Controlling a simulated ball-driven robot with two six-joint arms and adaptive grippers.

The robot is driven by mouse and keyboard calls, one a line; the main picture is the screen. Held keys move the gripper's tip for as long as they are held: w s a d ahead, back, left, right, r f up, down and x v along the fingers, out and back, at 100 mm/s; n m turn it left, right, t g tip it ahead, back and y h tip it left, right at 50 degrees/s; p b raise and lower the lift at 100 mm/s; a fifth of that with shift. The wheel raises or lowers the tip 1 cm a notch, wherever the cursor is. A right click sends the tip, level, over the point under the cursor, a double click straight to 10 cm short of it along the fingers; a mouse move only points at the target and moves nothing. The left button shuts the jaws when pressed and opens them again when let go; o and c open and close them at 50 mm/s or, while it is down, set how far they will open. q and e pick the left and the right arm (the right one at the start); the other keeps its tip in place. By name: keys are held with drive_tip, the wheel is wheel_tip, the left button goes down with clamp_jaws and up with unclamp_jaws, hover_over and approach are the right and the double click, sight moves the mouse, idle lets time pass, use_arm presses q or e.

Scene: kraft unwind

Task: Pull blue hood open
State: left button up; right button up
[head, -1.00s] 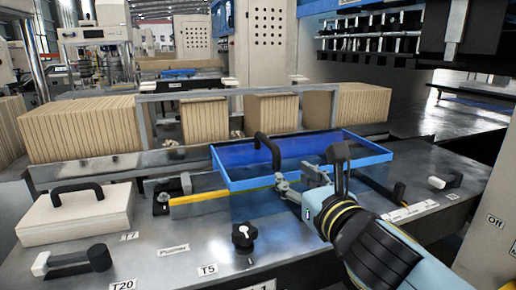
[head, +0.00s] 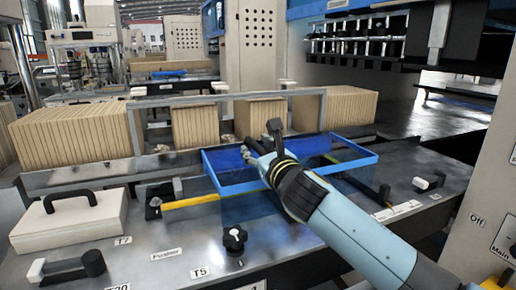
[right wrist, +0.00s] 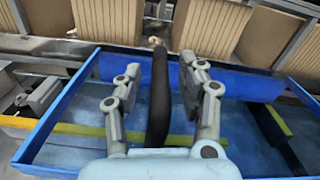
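The blue hood (head: 232,187) is a blue-framed, see-through cover lying low on the grey machine top in the middle of the head view. Its frame also shows in the right wrist view (right wrist: 62,116). Its black upright handle (right wrist: 158,95) stands between the two fingers of my right gripper (right wrist: 158,92). The fingers are apart, with a visible gap on each side of the handle. In the head view my right gripper (head: 247,146) is over the hood and mostly hides the handle. My left gripper is not in view.
Kraft-coloured stacks (head: 75,128) stand in a row behind the hood. A cream lidded box (head: 70,222) with a black handle is at left. A black knob (head: 235,238) and a lever (head: 68,268) are in front. A beige cabinet with switches (head: 490,215) bounds the right.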

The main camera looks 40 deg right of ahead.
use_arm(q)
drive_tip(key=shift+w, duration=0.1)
use_arm(e)
drive_tip(key=shift+c, duration=0.4)
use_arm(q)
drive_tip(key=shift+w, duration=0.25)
use_arm(e)
clamp_jaws()
